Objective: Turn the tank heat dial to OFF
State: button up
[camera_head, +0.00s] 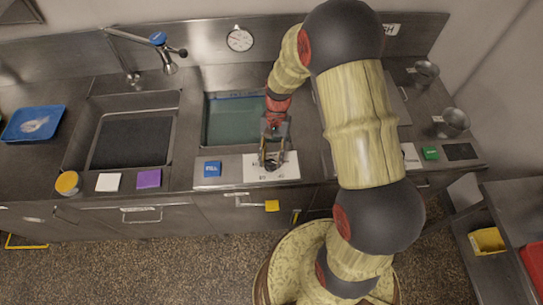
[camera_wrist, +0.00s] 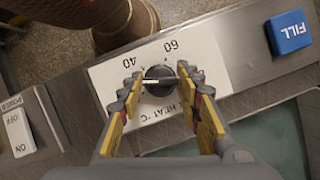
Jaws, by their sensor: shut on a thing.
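The tank heat dial (camera_wrist: 160,88) is a dark round knob with a pale pointer line, on a white plate (camera_wrist: 105,75) marked 40, 60 and HEAT °C. In the wrist view the pointer line lies nearly level across the knob. No OFF mark of the dial is readable; my fingers cover part of the plate. My gripper (camera_wrist: 160,78) is shut on the dial, with one finger on each side of it. In the head view my gripper (camera_head: 272,160) reaches down to the white plate (camera_head: 288,172) at the counter's front edge, and hides the dial.
A blue FILL button (camera_wrist: 289,32) sits beside the plate. A POWER switch (camera_wrist: 18,133) marked ON and OFF is on the other side. The water tank (camera_head: 232,120) lies behind the plate. An empty-looking sink (camera_head: 130,142) is to the left.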

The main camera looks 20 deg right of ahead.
jog(key=n+h+p, duration=0.1)
jog(key=n, duration=0.2)
jog(key=n+h+p, duration=0.1)
jog(key=n, duration=0.2)
jog(key=shift+w+a+n+g, duration=0.1)
jog(key=shift+a+n+g, duration=0.05)
jog(key=shift+n+g, duration=0.15)
jog(key=shift+h, duration=0.3)
jog(key=o, duration=1.1)
jog(key=shift+c, duration=0.2)
jog(key=shift+o, duration=0.5)
jog(key=v, duration=1.2)
jog(key=shift+w, duration=0.15)
